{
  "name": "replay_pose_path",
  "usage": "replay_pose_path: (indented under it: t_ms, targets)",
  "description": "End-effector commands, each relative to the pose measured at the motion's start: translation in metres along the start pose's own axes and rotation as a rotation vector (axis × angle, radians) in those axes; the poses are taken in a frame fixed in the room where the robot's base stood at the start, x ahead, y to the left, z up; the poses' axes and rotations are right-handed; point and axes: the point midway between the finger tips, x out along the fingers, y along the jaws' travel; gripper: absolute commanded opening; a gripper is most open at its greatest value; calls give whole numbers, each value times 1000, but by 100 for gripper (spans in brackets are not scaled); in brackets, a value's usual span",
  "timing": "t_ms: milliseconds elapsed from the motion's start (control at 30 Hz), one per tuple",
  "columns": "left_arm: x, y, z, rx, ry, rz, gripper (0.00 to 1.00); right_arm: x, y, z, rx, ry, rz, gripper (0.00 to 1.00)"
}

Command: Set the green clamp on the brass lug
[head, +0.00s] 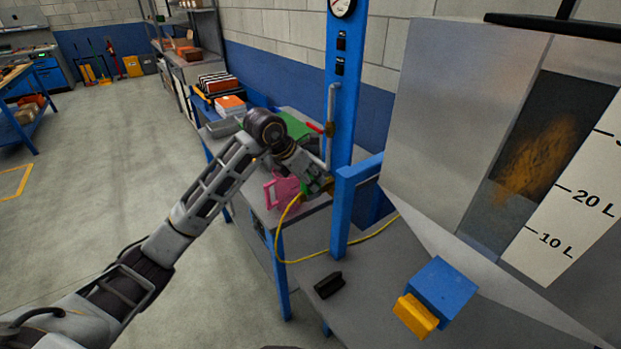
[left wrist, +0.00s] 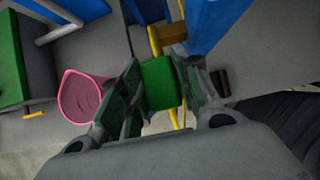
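The green clamp (left wrist: 160,84) sits between the two pads of my left gripper (left wrist: 160,92) in the left wrist view, and both pads appear to touch it. In the head view my left gripper (head: 317,187) is low beside the blue post, with a bit of green showing at its fingers. A brown-gold block (left wrist: 172,33), which looks like the brass lug, lies beyond the clamp, close to the blue post and apart from the clamp in the picture. In the head view it is mostly hidden behind the gripper. My right gripper is out of view.
A pink jug (head: 281,190) stands just left of the gripper. A yellow hose (head: 340,250) hangs below it. The blue post (head: 345,90) carries a grey pipe. A black handle-like piece (head: 328,285) and a blue block (head: 442,289) with a yellow part lie on the front bench.

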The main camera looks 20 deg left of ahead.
Motion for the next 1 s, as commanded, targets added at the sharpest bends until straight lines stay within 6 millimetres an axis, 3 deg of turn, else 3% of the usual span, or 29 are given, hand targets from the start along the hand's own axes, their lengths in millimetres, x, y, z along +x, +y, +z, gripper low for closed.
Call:
replay_pose_path:
  t_ms: [33, 133, 367, 467, 633, 1000]
  targets:
    - [0, 0, 0, 0, 0, 0, 43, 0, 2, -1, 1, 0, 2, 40]
    - [0, 0, 0, 0, 0, 0, 55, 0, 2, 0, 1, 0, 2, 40]
    - [0, 0, 0, 0, 0, 0, 55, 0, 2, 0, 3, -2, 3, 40]
    - [0, 0, 0, 0, 1, 0, 55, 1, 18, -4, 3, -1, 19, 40]
    - [-4, 0, 0, 0, 1, 1, 55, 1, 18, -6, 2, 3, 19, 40]
    - [-38, 1, 0, 0, -1, 2, 55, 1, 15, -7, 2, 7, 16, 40]
